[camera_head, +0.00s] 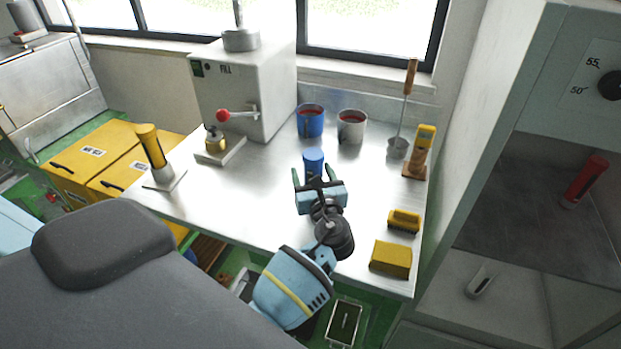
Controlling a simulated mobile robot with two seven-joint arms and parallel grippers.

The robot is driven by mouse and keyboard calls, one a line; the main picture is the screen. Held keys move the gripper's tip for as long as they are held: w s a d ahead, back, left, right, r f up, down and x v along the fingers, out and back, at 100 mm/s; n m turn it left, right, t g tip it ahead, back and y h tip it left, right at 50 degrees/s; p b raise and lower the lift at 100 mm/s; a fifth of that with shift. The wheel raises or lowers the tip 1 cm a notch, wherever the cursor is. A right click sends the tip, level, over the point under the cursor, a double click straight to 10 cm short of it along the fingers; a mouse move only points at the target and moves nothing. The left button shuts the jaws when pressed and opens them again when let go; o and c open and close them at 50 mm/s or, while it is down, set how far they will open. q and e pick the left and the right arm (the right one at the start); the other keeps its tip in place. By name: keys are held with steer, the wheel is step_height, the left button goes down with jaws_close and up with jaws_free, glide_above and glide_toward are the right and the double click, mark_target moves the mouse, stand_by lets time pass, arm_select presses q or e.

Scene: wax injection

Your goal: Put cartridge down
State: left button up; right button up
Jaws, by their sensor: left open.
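A blue cylindrical cartridge (313,158) stands upright on the metal table (250,205), near its middle. My left gripper (314,171) reaches in from the bottom of the head view. Its two dark green fingers are spread apart, with the cartridge at or just beyond their tips. The gripper body hides the lower part of the cartridge, so I cannot tell whether a finger touches it. My right gripper is not in view.
Behind stand a blue mug (311,122), a grey mug (351,128) and a white FILL machine (245,90). A ladle (398,146), brush (405,219) and yellow block (391,257) are on the right. A yellow cylinder (151,145) stands left. The table's left-centre is clear.

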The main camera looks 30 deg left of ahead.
arm_select(q)
steer(key=shift+d+r, duration=0.1)
steer(key=shift+d, duration=0.05)
steer(key=c, duration=0.4)
jaws_close()
